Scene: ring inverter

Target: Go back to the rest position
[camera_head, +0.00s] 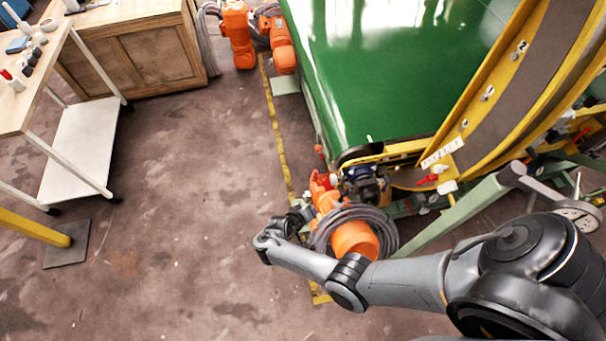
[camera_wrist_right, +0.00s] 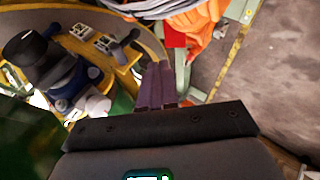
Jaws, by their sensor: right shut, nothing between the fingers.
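My right arm (camera_head: 405,281) reaches in from the lower right in the head view and bends back at the wrist. My right gripper (camera_head: 300,212) is beside an orange part wound with grey cable (camera_head: 355,238), which partly hides it. In the right wrist view the fingers of my right gripper (camera_wrist_right: 157,70) are together, shut and empty. They point toward the yellow curved frame and an orange part (camera_wrist_right: 207,30). My left gripper is not in view.
The yellow ring frame (camera_head: 485,115) and a green panel (camera_head: 385,65) stand close beyond my right gripper. A blue and black device (camera_head: 365,183) sits at the frame's foot. A white cart (camera_head: 80,150) and a wooden cabinet (camera_head: 135,50) stand left. The floor (camera_head: 180,220) between is clear.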

